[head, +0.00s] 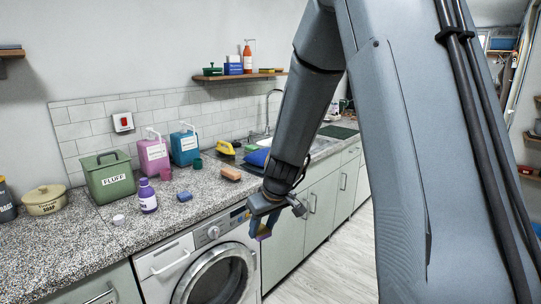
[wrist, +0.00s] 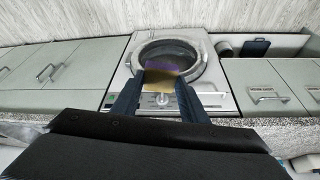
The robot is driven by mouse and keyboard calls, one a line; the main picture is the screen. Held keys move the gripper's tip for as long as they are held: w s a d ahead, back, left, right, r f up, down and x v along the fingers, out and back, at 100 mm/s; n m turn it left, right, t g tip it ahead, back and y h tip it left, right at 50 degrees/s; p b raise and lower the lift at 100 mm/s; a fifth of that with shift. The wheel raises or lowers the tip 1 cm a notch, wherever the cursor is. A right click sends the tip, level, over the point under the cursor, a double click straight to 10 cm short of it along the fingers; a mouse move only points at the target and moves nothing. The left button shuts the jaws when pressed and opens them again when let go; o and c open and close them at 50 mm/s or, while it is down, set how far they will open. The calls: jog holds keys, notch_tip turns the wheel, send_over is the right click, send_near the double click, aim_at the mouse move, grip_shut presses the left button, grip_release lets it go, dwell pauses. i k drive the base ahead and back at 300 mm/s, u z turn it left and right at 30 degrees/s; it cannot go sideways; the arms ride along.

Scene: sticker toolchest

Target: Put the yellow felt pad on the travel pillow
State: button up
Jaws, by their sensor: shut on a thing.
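My gripper (head: 262,226) hangs in front of the counter, beside the washing machine's upper front. Its jaws are shut on a small yellow-tan piece, which I take as the yellow felt pad (wrist: 160,82). A purple part shows with it in both views; I cannot tell whether this belongs to the pad. The pad is held clear of the counter, and the fingers hide its sides. I cannot identify a travel pillow for certain in either view. A blue soft-looking thing (head: 258,157) lies by the sink.
The washing machine (head: 209,256) stands under the counter. On the counter are a green FLUFF box (head: 109,181), a purple bottle (head: 147,196), a blue block (head: 184,196) and an orange-brown block (head: 230,173). In the wrist view, an open compartment (wrist: 228,66) holds a dark thing (wrist: 255,47).

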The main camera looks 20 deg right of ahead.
aim_at(266, 152)
jog(key=z, duration=0.6)
jog(key=i, duration=0.5)
jog(key=z, duration=0.7)
jog(key=i, duration=1.05)
jog(key=u, duration=0.5)
